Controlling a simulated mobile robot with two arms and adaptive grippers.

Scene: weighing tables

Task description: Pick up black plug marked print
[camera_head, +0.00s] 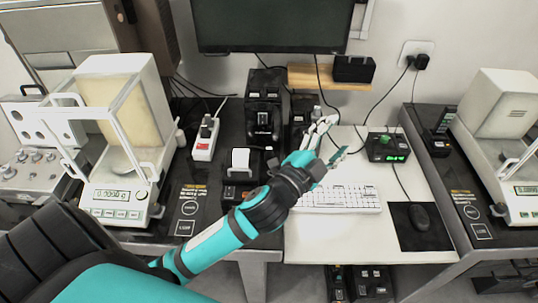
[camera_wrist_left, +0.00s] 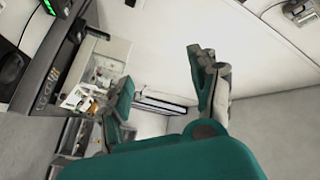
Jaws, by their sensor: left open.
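A white power strip (camera_head: 205,139) lies on the dark table at left centre, with a dark plug (camera_head: 206,128) on it. Another black plug (camera_head: 421,62) sits in the wall socket at the upper right. I cannot read a print mark on either plug. My left gripper (camera_head: 333,142) is open and empty above the white desk, to the right of the power strip and away from both plugs. Its spread fingers (camera_wrist_left: 160,100) also show in the left wrist view, with nothing between them. My right gripper is not in view.
A monitor (camera_head: 272,24) stands at the back. A keyboard (camera_head: 338,198) and mouse (camera_head: 420,217) lie on the white desk, beside a black box with a green display (camera_head: 388,147). Weighing scales (camera_head: 120,205) stand at left, another at right. Black devices (camera_head: 263,105) fill the middle.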

